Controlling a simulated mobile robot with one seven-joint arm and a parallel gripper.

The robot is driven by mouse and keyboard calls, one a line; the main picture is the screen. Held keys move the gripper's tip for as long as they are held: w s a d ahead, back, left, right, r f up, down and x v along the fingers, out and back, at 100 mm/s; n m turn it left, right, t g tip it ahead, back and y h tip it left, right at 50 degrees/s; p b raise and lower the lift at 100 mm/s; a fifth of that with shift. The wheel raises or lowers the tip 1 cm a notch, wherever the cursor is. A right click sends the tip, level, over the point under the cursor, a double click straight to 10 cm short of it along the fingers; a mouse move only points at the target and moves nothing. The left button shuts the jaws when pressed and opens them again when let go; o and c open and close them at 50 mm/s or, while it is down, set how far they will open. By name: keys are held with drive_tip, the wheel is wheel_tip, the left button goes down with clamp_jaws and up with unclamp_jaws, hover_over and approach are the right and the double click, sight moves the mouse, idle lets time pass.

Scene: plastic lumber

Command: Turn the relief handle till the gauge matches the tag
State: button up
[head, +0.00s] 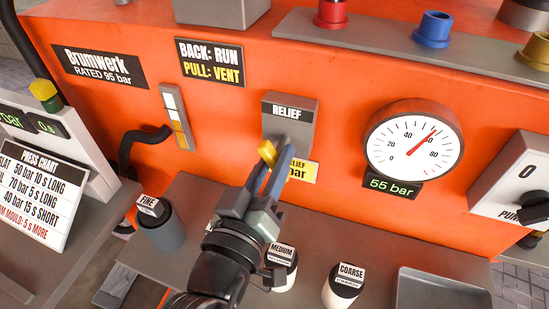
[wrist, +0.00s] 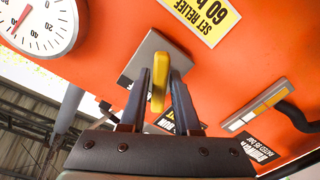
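The relief handle is a yellow lever (head: 267,152) on a grey block (head: 290,120) labelled RELIEF. It also shows in the wrist view (wrist: 158,90). My gripper (head: 268,172) is at the handle, with its two dark fingers on either side of it in the wrist view (wrist: 160,88). The fingers look apart, with a narrow gap beside the lever; contact is unclear. The gauge (head: 415,142) has a red needle between 40 and 80, and its display (head: 392,186) reads 55 bar. The yellow-white tag (wrist: 203,16) reads SET RELIEF 60 b, its end cut off; my gripper partly hides it in the head view.
Below stand a grey FINE cup (head: 161,228), a MEDIUM cup (head: 281,268) and a COARSE cup (head: 342,288). A grey tray (head: 440,292) lies at lower right. A pump switch box (head: 515,185) is right of the gauge. A slotted indicator (head: 178,118) is left of the relief block.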

drive_tip(key=shift+o, duration=1.1)
drive_tip(key=shift+s, duration=0.1)
drive_tip(key=p+v, duration=0.1)
drive_tip(key=v, duration=1.1)
drive_tip(key=shift+s, duration=0.35)
drive_tip(key=shift+a, duration=0.15)
